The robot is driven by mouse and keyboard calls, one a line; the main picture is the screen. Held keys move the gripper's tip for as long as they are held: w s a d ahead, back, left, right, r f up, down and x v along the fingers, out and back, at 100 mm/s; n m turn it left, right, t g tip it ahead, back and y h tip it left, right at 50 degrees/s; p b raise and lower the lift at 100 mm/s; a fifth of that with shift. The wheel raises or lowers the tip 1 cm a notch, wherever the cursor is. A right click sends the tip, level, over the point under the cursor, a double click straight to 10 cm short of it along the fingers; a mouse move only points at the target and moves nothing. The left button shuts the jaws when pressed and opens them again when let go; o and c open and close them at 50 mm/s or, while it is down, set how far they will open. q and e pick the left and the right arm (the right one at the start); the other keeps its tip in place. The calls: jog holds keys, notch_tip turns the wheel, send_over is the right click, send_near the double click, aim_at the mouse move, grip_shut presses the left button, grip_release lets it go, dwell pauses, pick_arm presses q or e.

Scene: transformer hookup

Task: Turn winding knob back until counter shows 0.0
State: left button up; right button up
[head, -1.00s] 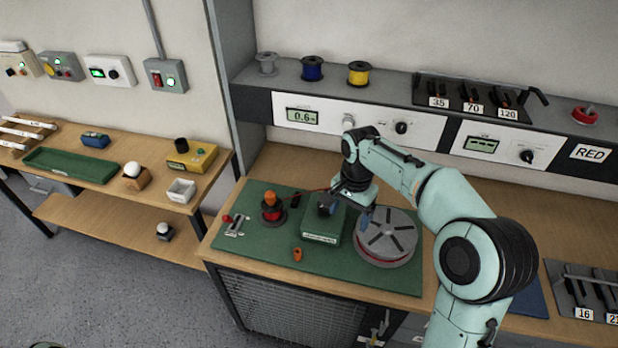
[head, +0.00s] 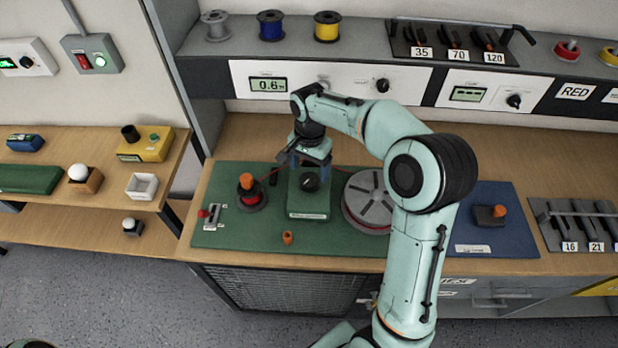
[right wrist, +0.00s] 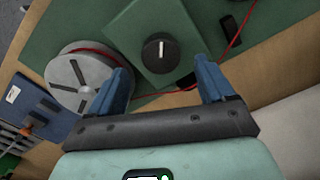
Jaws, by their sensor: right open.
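The winding knob (head: 310,183) is a black round knob on top of a green box (head: 308,205) on the green mat (head: 222,232). In the right wrist view the knob (right wrist: 159,48) carries a white pointer line. The counter display (head: 268,85) on the back panel reads about 0.6. My right gripper (head: 309,160) is just behind the knob in the head view. In the right wrist view its blue fingers (right wrist: 163,80) are spread apart, with the knob beyond and between them, and nothing is held. My left gripper is not in view.
A grey slotted disc (head: 366,200) stands right of the green box, partly behind my arm. A small orange piece (head: 287,238) lies in front.

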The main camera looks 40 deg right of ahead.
aim_at(309, 178)
notch_tip(309, 178, down, 5)
jog(key=shift+w+f, duration=0.1)
dwell(0.3)
jog(key=c, duration=1.1)
